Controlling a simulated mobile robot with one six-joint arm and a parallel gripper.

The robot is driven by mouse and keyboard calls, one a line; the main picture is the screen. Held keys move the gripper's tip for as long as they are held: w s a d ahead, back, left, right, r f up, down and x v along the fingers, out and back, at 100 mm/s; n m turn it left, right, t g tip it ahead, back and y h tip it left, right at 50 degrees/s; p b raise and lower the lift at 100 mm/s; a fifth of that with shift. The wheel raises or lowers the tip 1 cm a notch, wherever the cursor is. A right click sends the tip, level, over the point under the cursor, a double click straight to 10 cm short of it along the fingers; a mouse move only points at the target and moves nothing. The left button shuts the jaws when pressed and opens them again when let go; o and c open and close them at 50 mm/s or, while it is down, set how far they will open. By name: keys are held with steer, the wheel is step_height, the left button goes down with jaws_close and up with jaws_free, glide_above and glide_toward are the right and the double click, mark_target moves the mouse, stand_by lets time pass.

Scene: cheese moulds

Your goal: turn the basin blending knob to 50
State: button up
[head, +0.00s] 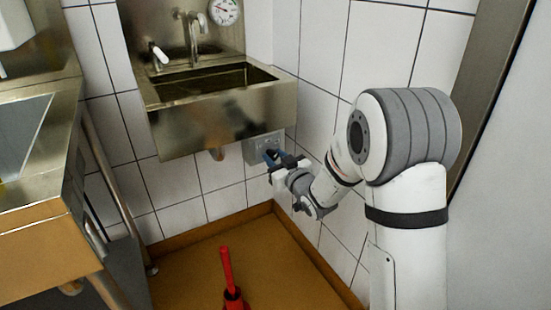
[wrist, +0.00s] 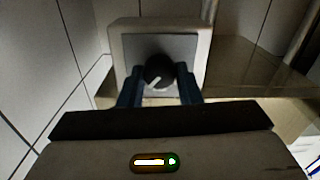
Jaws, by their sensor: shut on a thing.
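No scale numbers can be read. In the head view the box (head: 252,151) is on the tiled wall under the steel basin (head: 215,108), and my gripper hides most of the knob. My gripper (wrist: 160,84) is shut on the knob, with one blue finger on each side of it. It also shows in the head view (head: 271,157).
A round dial gauge (head: 223,11) and a tap (head: 194,38) are above the basin. A red-handled tool (head: 227,270) stands on the brown floor. A steel counter (head: 40,200) is at the left. White tiled wall lies close to my arm.

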steer(key=shift+m, duration=0.6)
steer(key=o, duration=0.9)
steer(key=shift+o, duration=0.2)
steer(key=p+v, duration=0.1)
steer(key=v, duration=0.6)
steer(key=shift+s+d, duration=0.25)
steer(key=shift+s, duration=0.1)
